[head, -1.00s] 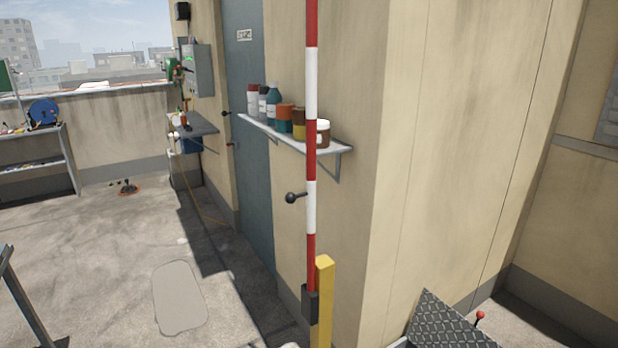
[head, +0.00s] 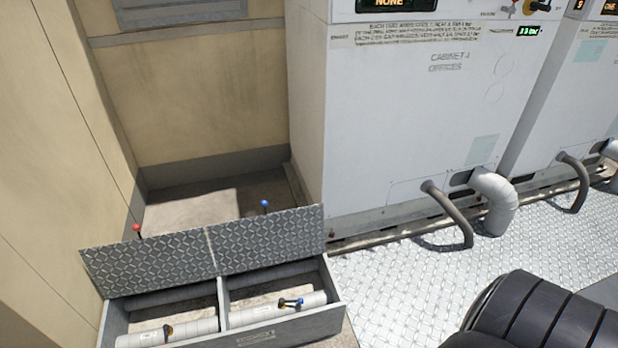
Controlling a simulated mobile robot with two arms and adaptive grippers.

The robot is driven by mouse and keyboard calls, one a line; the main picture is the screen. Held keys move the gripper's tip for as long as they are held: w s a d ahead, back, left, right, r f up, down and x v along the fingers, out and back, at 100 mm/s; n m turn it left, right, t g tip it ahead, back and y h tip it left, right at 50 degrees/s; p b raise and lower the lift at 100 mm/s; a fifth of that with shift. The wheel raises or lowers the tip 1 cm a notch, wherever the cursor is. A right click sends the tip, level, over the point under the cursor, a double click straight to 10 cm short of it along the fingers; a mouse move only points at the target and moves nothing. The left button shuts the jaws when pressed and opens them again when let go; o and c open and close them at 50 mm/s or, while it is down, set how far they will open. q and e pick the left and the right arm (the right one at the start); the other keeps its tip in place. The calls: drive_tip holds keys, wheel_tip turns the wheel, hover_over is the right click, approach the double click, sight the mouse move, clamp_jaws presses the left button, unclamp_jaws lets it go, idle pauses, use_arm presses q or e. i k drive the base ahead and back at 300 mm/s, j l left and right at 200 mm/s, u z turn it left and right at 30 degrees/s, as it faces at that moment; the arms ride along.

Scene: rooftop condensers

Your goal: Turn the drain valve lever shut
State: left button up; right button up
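An open floor box (head: 336,312) at the lower left has two compartments with white pipes in them. In the left compartment a small dark and orange valve fitting (head: 168,331) sits on another pipe (head: 140,339), partly cut off by the picture's lower edge. I cannot tell which of the two is the drain valve, nor whether either is shut. Neither gripper is in view.
Two tread-plate lids (head: 145,263) stand raised behind the box, with a red knob (head: 137,228) and a blue knob (head: 265,204) above them. A white cabinet (head: 400,110) with pipes at its base stands at the right.

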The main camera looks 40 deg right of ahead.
sight(282, 301)
drive_tip(key=z, duration=0.95)
